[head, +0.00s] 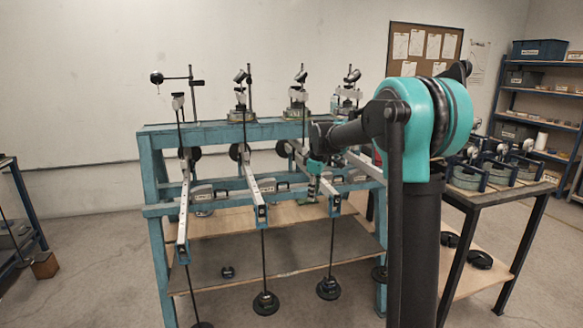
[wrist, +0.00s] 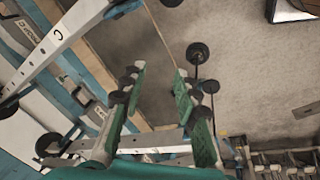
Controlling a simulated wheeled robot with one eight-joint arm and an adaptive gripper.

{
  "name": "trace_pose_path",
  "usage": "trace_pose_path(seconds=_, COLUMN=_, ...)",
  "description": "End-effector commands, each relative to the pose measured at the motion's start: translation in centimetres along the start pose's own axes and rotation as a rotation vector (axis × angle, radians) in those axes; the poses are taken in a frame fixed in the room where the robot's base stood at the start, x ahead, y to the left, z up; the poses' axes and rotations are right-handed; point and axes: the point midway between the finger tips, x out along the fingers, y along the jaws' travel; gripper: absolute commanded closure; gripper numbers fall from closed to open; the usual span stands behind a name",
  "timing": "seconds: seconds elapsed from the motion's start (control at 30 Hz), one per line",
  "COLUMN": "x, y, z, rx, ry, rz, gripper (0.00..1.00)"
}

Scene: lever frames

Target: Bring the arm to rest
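My arm reaches left from its teal shoulder in the head view, towards the teal lever frame (head: 215,132). In the wrist view my gripper (wrist: 158,76) has its two green fingers apart, with nothing seen held between them. In the wrist view a white lever (wrist: 62,36) marked C passes at upper left. I cannot tell whether the gripper touches any lever.
Black disc weights (head: 265,303) hang on rods below the levers. Posts with clamps stand along the frame's top. A side table (head: 505,190) with several instruments is at right, with shelves (head: 535,100) behind it. Bare floor (head: 95,235) lies left of the frame.

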Motion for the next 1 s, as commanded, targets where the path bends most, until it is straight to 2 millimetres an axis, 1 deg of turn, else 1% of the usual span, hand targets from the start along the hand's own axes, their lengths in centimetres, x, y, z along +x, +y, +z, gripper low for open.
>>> trace_pose_path(seconds=0.03, x=0.1, y=-1.7, z=2.1, rx=0.070, ry=0.001, rz=0.007, gripper=0.69)
trace_pose_path(seconds=0.17, x=0.6, y=-6.0, z=6.9, rx=0.260, ry=0.008, rz=0.026, gripper=0.69)
trace_pose_path(seconds=0.2, x=0.8, y=-7.5, z=8.3, rx=0.317, ry=0.010, rz=0.032, gripper=0.69)
trace_pose_path(seconds=0.27, x=1.2, y=-9.8, z=10.5, rx=0.405, ry=0.014, rz=0.039, gripper=0.69)
trace_pose_path(seconds=0.3, x=1.5, y=-11.3, z=11.9, rx=0.463, ry=0.017, rz=0.045, gripper=0.69)
trace_pose_path(seconds=0.37, x=2.0, y=-13.8, z=14.1, rx=0.551, ry=0.023, rz=0.053, gripper=0.69)
trace_pose_path(seconds=0.4, x=2.4, y=-15.5, z=15.4, rx=0.608, ry=0.027, rz=0.059, gripper=0.69)
trace_pose_path(seconds=0.47, x=3.0, y=-18.0, z=17.5, rx=0.696, ry=0.033, rz=0.066, gripper=0.69)
trace_pose_path(seconds=0.5, x=3.5, y=-19.8, z=18.9, rx=0.753, ry=0.037, rz=0.071, gripper=0.69)
trace_pose_path(seconds=0.57, x=4.2, y=-22.4, z=20.7, rx=0.836, ry=0.044, rz=0.078, gripper=0.69)
trace_pose_path(seconds=0.6, x=4.7, y=-24.1, z=21.9, rx=0.889, ry=0.049, rz=0.083, gripper=0.69)
trace_pose_path(seconds=0.7, x=5.7, y=-27.6, z=24.3, rx=1.000, ry=0.060, rz=0.091, gripper=0.69)
trace_pose_path(seconds=0.8, x=6.6, y=-30.1, z=25.9, rx=1.080, ry=0.068, rz=0.097, gripper=0.69)
trace_pose_path(seconds=0.9, x=7.0, y=-31.5, z=26.7, rx=1.125, ry=0.073, rz=0.100, gripper=0.69)
trace_pose_path(seconds=1.0, x=7.2, y=-31.9, z=27.0, rx=1.140, ry=0.075, rz=0.101, gripper=0.69)
